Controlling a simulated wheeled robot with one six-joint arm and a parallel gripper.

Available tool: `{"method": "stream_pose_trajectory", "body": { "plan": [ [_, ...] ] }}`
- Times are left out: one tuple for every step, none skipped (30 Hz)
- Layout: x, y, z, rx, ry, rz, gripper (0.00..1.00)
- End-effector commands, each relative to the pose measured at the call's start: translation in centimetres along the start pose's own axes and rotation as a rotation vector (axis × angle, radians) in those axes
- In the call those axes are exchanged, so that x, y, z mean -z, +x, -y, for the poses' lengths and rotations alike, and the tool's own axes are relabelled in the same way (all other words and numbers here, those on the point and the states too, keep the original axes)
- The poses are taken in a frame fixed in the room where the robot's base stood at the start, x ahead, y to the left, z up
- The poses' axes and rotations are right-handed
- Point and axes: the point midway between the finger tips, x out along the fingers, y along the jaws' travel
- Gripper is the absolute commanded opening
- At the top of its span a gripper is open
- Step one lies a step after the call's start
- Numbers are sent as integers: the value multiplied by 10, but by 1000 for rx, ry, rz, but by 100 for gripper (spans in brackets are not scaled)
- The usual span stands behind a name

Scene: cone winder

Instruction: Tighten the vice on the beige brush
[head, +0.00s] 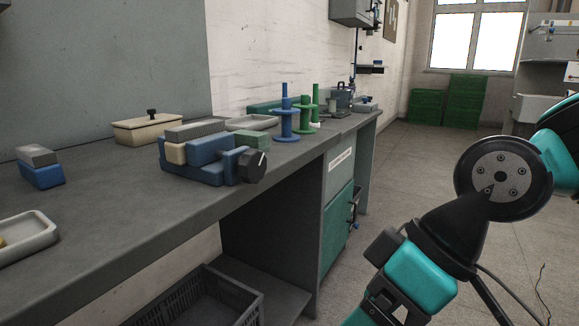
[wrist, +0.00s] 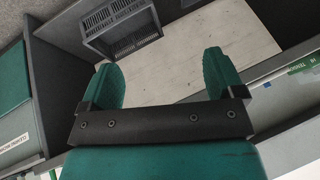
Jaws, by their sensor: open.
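A blue vice (head: 208,165) sits on the workbench in the head view, with a dark round knob (head: 252,166) at its right end facing the bench's front edge. The beige brush (head: 175,153) sits in the vice with its grey top (head: 196,130) upward; only part of its beige body shows. I cannot tell how tightly the jaws hold it. My gripper (wrist: 164,76) is open and empty in the wrist view, its two teal fingers wide apart. The vice and brush are not in the wrist view; my gripper is away from them.
A dark crate (wrist: 122,28) is below. Floor at right is open.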

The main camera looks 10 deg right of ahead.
Motion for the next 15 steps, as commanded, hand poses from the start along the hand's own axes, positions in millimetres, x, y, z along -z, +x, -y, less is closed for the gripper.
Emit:
{"method": "stream_pose_trajectory", "body": {
  "plan": [
    [13, 12, -9, 38, -61, -101, 87],
    [24, 15, -12, 58, -112, -180, 87],
    [41, 15, -17, 76, -177, -296, 87],
    [53, 13, -22, 78, -221, -386, 87],
    [64, 10, -28, 73, -258, -476, 87],
    [78, 2, -36, 55, -302, -593, 87],
    [87, -5, -43, 34, -327, -676, 87],
    [95, -12, -51, 8, -347, -752, 87],
    [103, -23, -60, -31, -368, -844, 87],
    [108, -31, -67, -60, -378, -902, 87],
    [112, -38, -73, -89, -386, -953, 87],
    [115, -47, -80, -123, -392, -1006, 87],
    [118, -52, -84, -143, -396, -1037, 87],
    [119, -56, -87, -161, -397, -1059, 87],
    [122, -61, -89, -176, -400, -1081, 87]
  ]
}}
